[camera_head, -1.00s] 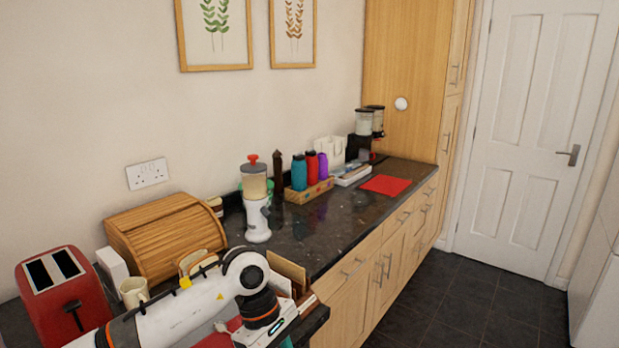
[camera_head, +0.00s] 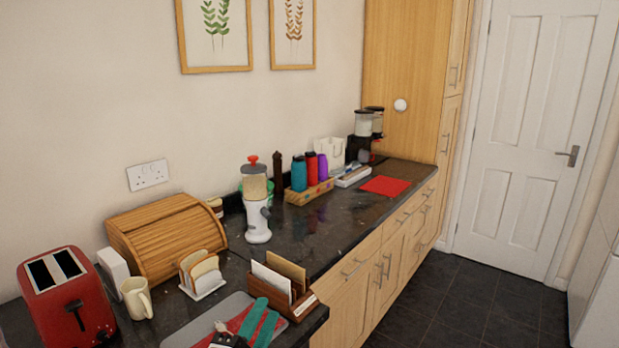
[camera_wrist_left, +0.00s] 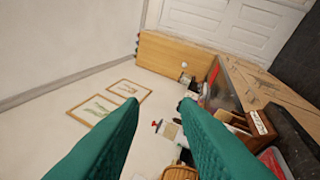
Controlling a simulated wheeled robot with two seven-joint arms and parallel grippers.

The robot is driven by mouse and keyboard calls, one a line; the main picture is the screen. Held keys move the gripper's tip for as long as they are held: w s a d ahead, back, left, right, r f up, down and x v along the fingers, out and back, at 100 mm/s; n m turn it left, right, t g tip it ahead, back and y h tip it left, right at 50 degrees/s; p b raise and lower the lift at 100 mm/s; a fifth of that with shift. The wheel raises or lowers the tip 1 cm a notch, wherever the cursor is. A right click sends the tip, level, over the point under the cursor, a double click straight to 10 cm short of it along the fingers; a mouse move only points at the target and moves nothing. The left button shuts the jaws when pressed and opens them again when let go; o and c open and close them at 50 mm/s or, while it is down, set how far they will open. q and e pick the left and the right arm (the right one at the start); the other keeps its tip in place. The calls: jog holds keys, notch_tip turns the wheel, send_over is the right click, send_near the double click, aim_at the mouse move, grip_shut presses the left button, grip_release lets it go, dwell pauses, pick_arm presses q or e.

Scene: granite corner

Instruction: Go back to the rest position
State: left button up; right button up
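My left gripper (camera_head: 266,310) shows at the bottom of the head view, its teal fingers over the tray area at the near end of the counter. In the left wrist view the two teal fingers (camera_wrist_left: 161,102) stand apart with nothing between them, so it is open and empty. The rest of my left arm is out of the head view. My right gripper is in neither view.
Near the gripper are a grey tray with a red cloth (camera_head: 216,316), a wooden letter holder (camera_head: 284,292), a toast rack (camera_head: 202,277), a cream mug (camera_head: 137,298) and a red toaster (camera_head: 66,300). Floor (camera_head: 470,305) right of the counter is clear.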

pick_arm(q)
jog(key=s+a+f+n+g+y, duration=0.4)
jog(key=a+f+n+y, duration=0.3)
jog(key=f, duration=0.4)
jog(key=s+a+f+n+g, duration=0.35)
jog(key=s+f+g, duration=0.3)
jog(key=s, duration=0.35)
jog(key=s+a+f+n+g, duration=0.2)
jog(key=s+f+n+g, duration=0.4)
jog(key=s, duration=0.5)
notch_tip(320, 180, down, 28)
jog(key=s+g, duration=0.1)
jog(key=s, duration=0.1)
jog(key=s+a+f+m+g, duration=0.1)
jog(key=s+a+f, duration=0.2)
jog(key=s+f, duration=1.2)
jog(key=shift+s+a+f, duration=0.15)
jog(key=shift+s+f, duration=0.2)
jog(key=shift+s, duration=0.15)
jog(key=shift+g, duration=0.25)
